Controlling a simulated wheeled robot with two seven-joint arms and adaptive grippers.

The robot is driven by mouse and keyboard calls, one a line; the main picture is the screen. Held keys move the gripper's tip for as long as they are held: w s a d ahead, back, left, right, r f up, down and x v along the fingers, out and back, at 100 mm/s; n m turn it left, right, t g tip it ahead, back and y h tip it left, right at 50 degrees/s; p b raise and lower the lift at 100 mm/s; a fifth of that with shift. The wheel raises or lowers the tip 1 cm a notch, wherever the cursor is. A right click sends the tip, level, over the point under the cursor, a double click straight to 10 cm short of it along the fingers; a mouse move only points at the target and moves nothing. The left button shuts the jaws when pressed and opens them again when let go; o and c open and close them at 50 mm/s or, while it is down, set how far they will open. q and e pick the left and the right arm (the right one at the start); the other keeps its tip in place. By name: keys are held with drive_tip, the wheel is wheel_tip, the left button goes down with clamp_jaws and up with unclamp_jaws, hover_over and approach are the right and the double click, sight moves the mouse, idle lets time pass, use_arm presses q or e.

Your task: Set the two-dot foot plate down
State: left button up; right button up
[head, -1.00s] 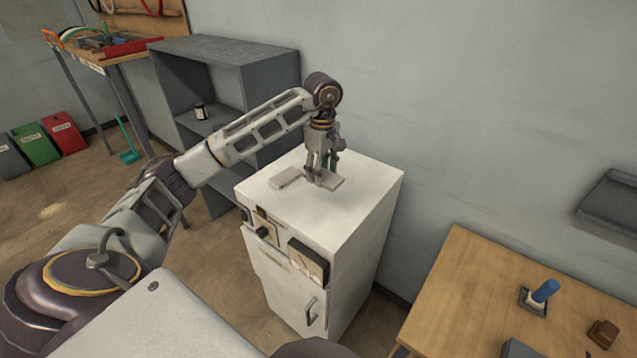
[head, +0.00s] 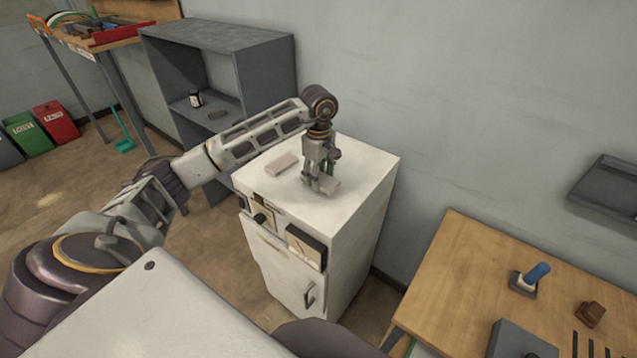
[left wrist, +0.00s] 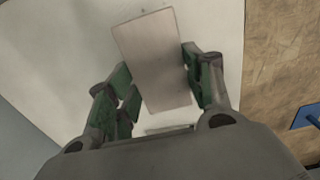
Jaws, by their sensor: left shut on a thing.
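My left gripper (head: 318,184) is shut on a thin pale-grey plate (head: 329,186) over the top of the white cabinet (head: 360,172). In the left wrist view the plate (left wrist: 152,58) lies between the green-padded fingers of the gripper (left wrist: 160,92). I cannot make out dots on it, so I cannot confirm which plate it is. The plate is at or just above the cabinet top; contact cannot be told. A second pale plate (head: 282,163) lies flat on the cabinet top, to the left of and behind the gripper. My right gripper is out of view.
A grey open shelf (head: 215,38) with a small jar (head: 195,98) stands behind the cabinet on the left. A wooden table (head: 455,270) is at the right, bearing a blue-handled tool (head: 535,275) and a brown block (head: 590,313). The cabinet top's right rear is bare.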

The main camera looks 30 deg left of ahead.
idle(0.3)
use_arm(q)
drive_tip(key=shift+f+p, duration=0.3)
drive_tip(key=shift+f, duration=1.55)
drive_tip(key=shift+f, duration=0.15)
drive_tip(key=o, duration=1.3)
drive_tip(key=shift+r, duration=0.25)
drive_tip(key=shift+r+b, duration=1)
drive_tip(key=shift+r, duration=4.9)
